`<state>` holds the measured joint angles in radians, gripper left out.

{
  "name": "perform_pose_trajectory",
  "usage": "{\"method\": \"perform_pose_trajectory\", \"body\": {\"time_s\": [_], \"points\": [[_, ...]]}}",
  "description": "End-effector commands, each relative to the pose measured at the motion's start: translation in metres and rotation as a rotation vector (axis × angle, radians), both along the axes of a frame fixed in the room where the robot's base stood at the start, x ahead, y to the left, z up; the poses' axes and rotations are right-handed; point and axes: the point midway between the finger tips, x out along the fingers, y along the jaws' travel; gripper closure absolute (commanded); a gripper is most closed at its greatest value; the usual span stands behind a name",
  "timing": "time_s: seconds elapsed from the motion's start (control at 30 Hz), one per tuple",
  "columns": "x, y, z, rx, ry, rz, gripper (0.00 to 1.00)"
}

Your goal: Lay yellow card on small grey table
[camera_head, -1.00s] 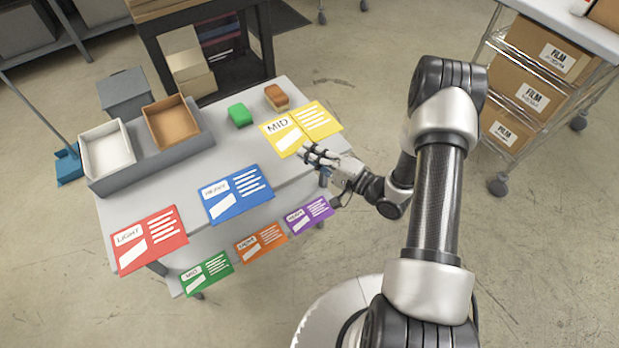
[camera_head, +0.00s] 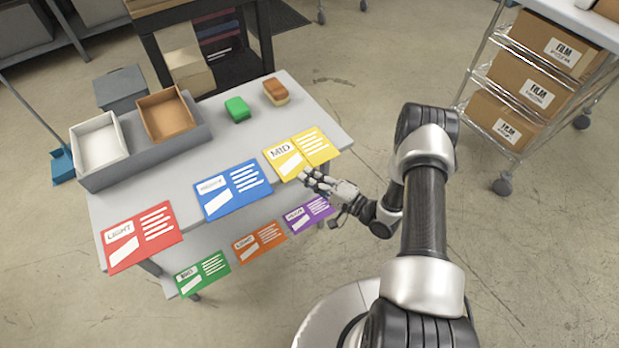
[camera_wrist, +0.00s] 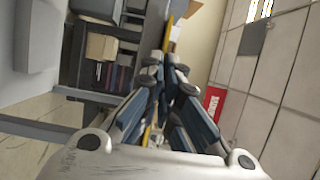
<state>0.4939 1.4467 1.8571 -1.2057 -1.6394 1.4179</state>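The yellow card (camera_head: 318,146), marked MID, is at the right end of the grey table (camera_head: 323,108) in the head view. My gripper (camera_head: 308,176) meets its lower edge from the front right. In the wrist view my gripper's fingers (camera_wrist: 165,78) are close together, with the card showing edge-on as a thin yellow strip (camera_wrist: 170,32) between and beyond them. The card overlaps the table's front edge in the picture. I cannot tell whether it touches the tabletop.
A blue card (camera_head: 233,189) and a red card (camera_head: 142,237) lie along the table's front edge. Green, orange and purple cards are on the lower shelf. Two sponges (camera_head: 237,109) and a grey holder with bins (camera_head: 150,160) stand behind. A film-box rack (camera_head: 530,90) is at right.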

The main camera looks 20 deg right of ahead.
Motion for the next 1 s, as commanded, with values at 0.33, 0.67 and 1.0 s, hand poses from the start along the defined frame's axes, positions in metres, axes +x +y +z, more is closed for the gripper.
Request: {"method": "perform_pose_trajectory", "body": {"time_s": [0.33, 0.67, 1.0], "points": [[0.0, 0.0001, -0.0024, 0.0, 0.0, 0.0, 0.92], [0.0, 0.0001, -0.0022, 0.0, 0.0, 0.0, 0.75], [0.0, 0.0, 0.0039, 0.0, 0.0, 0.0, 0.75]]}}
